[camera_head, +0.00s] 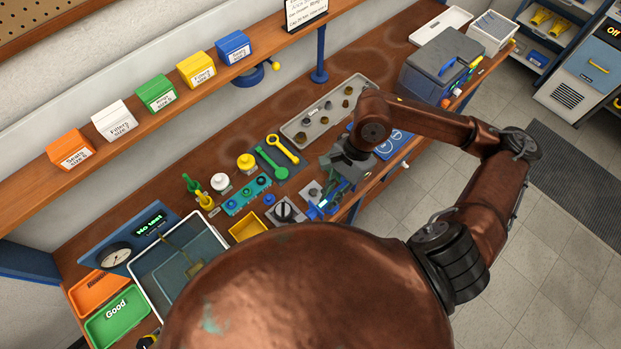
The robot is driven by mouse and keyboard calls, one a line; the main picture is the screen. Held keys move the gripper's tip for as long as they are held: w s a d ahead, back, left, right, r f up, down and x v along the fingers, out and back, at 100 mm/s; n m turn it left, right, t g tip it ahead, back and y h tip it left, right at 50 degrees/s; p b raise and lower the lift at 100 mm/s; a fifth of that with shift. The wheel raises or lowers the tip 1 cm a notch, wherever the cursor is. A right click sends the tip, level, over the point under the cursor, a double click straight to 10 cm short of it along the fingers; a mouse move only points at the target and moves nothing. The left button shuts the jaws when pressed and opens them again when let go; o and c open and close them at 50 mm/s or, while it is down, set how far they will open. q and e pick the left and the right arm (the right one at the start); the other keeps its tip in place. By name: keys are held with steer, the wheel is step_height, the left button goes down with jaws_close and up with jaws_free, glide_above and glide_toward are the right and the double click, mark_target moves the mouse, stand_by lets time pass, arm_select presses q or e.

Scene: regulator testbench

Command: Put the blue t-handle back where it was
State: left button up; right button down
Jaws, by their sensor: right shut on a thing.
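My right gripper (343,183) is over the front edge of the bench, right of the small fixtures. It is shut on what appears to be the blue t-handle; the fingers and my wrist hide most of it, so its tilt cannot be told. A green t-handle (191,184) and a yellow t-handle (205,200) stand upright at the left of the tool area. A small grey block (214,211) is beside the yellow one. My left gripper is out of view.
A teal block with round knobs (247,195), a yellow tray (247,226), a green wrench (270,162) and a yellow wrench (283,149) lie nearby. A grey parts tray (299,126) is behind. A shelf with coloured boxes (156,93) overhangs the back.

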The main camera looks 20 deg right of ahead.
steer(key=w+f+p, duration=0.4)
steer(key=w+f, duration=0.7)
steer(key=shift+w+f+p, duration=0.25)
steer(key=shift+f+p, duration=0.1)
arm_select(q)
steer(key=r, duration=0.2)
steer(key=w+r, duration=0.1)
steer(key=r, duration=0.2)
arm_select(e)
steer(key=shift+f, duration=0.1)
steer(key=shift+f+b, duration=0.2)
steer(key=shift+b, duration=0.25)
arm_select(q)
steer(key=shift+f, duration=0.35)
arm_select(e)
steer(key=c, duration=2)
jaws_free()
steer(key=shift+o, duration=0.2)
